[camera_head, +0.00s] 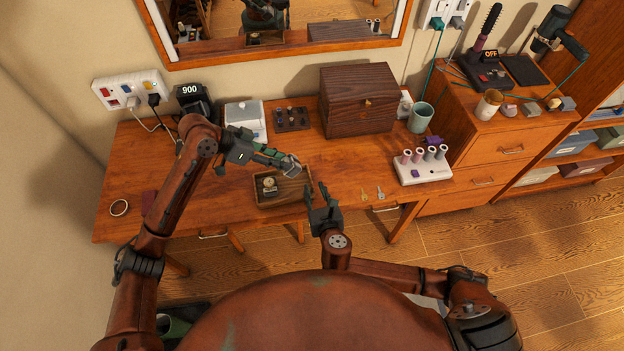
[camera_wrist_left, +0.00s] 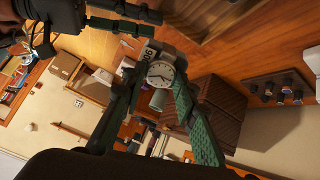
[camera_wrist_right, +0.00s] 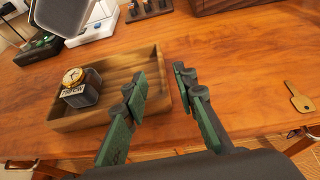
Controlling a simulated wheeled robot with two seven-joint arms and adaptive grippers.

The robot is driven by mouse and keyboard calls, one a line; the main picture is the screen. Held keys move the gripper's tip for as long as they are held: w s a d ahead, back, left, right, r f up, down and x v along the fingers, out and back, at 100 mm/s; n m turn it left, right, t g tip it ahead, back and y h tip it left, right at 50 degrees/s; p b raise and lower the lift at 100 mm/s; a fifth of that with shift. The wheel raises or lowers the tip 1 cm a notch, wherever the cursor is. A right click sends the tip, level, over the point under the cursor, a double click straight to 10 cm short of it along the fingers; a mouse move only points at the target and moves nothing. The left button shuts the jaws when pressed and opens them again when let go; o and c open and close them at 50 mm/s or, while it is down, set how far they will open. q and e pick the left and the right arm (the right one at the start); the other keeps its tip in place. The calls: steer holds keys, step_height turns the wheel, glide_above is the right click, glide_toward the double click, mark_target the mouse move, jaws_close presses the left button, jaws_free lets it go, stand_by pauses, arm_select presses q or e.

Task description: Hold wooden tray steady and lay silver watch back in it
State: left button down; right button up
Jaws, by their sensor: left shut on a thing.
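The wooden tray (camera_head: 284,202) sits at the table's front edge; it also shows in the right wrist view (camera_wrist_right: 80,121). A gold-rimmed watch (camera_wrist_right: 74,77) on a dark labelled block stands in its left part. My left gripper (camera_head: 284,160) is shut on the silver watch (camera_head: 291,165) and holds it above the tray's back right corner. Its white dial (camera_wrist_left: 160,74) shows between the fingers in the left wrist view. My right gripper (camera_wrist_right: 160,74) is open at the tray's right end, fingers apart near the right wall. Whether it touches the wall cannot be told.
A dark wooden chest (camera_head: 357,101) stands behind, with a white box (camera_head: 246,118) and a dark stand (camera_head: 292,118) to its left. Keys (camera_head: 380,194) and a white rack (camera_head: 422,169) lie to the right. The table left of the tray is mostly clear.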

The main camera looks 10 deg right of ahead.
steer(key=x, duration=0.9)
steer(key=shift+d, duration=0.1)
jaws_close()
stand_by(0.4)
